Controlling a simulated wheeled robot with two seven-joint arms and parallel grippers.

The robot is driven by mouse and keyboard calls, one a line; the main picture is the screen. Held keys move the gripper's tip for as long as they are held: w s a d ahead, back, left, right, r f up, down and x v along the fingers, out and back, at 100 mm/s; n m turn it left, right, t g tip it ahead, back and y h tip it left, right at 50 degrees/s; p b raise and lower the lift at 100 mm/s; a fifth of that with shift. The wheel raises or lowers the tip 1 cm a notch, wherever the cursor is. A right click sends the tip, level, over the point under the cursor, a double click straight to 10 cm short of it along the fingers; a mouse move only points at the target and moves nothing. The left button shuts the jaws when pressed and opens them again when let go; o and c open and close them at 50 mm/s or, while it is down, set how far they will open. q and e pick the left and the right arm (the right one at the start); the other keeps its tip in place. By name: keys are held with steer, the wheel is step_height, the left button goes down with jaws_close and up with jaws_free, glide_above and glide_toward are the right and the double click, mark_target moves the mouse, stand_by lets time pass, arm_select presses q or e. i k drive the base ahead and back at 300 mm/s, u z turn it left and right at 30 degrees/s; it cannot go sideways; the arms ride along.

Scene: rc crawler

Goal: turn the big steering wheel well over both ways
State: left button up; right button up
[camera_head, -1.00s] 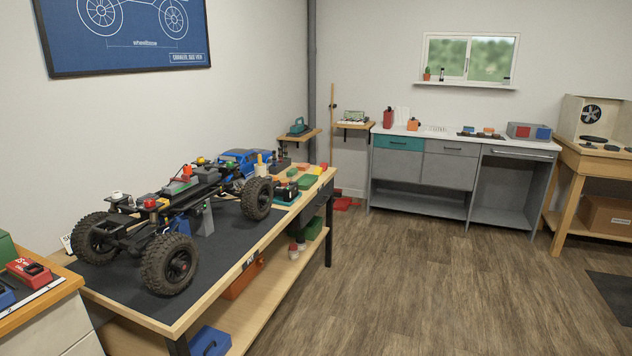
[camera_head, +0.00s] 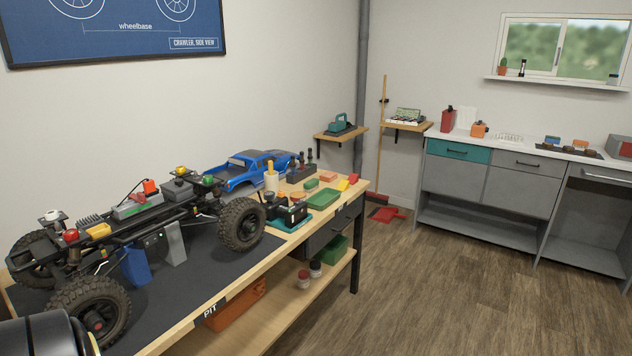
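I see no big steering wheel in the head view. The crawler chassis (camera_head: 133,222), with large black tyres and no body shell on it, stands on a dark mat (camera_head: 190,292) on the workbench at left. A grey stand (camera_head: 174,243) shows under its middle. A rounded black shape with a pale yellow edge fills the bottom left corner; it looks like part of my own arm, but no fingers show. Neither gripper is in view.
A blue truck body (camera_head: 248,168), a green tray (camera_head: 323,199) and small tools sit at the bench's far end. A grey cabinet (camera_head: 510,190) with a teal drawer (camera_head: 459,151) stands at the back right. The wooden floor (camera_head: 440,300) between is clear.

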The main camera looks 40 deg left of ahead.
mark_target(270, 195)
steer(key=u, duration=0.2)
steer(key=i, duration=1.95)
steer(key=u, duration=1.65)
steer(key=i, duration=1.15)
steer(key=u, duration=0.9)
